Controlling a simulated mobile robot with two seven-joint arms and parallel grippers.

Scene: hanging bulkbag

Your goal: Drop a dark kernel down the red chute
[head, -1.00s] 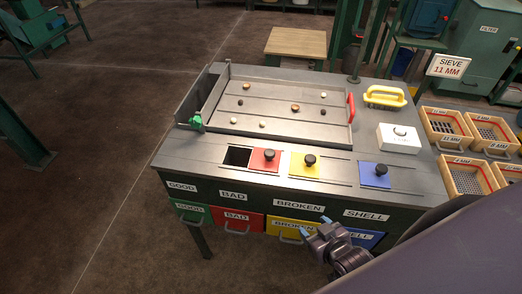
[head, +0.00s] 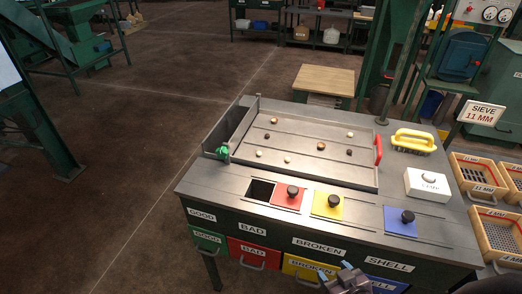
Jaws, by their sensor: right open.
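A grey sorting tray (head: 300,137) on the bench holds several small kernels spread apart. Two look dark: one at the left (head: 267,135) and one at the right (head: 349,151). Others are pale or brown. A red lid (head: 287,196) with a black knob lies on the bench front, right beside an open dark square hole (head: 261,190). The red BAD drawer (head: 253,252) is below. My right gripper (head: 335,273) is open and seems empty, low at the bench's front by the yellow and blue drawers; its lower part is cut off. My left gripper is out of view.
A yellow lid (head: 327,206) and a blue lid (head: 400,221) lie to the right. A yellow-handled brush (head: 414,141), a white box (head: 428,184) and a red handle (head: 378,150) are at the bench's right side. Sieve boxes (head: 485,172) stand further right.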

